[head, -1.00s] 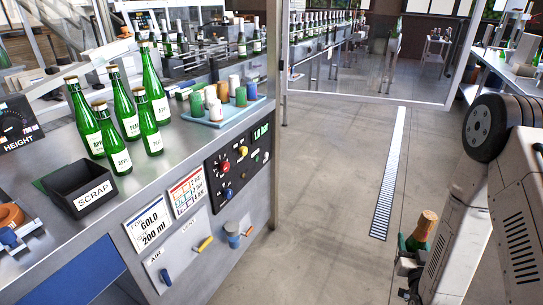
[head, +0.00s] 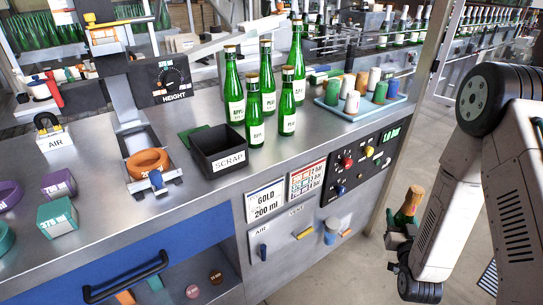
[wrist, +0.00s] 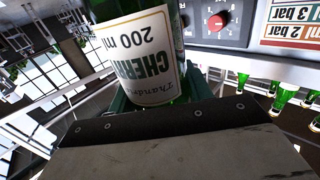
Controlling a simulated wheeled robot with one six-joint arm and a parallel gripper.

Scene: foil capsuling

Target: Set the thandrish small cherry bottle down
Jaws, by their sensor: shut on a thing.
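The small cherry bottle (head: 405,214) is green glass with a copper-gold foil top. It stands roughly upright in my gripper (head: 398,236), low at the right of the head view, in front of and apart from the bench. In the wrist view its white label (wrist: 140,57) shows upside down, with "CHERRY", "200 ml" and part of "Thandrish" readable. My gripper (wrist: 165,103) is shut around the bottle there, with green jaw parts beside the glass. The bottle's base and top are hidden in the wrist view.
The steel bench (head: 105,205) holds a black SCRAP bin (head: 222,160), several green bottles (head: 268,85), a tray (head: 352,112) of coloured capsules and an orange ring (head: 148,162) in a fixture. Coloured blocks (head: 58,214) stand at left. Bare bench top lies before the bin.

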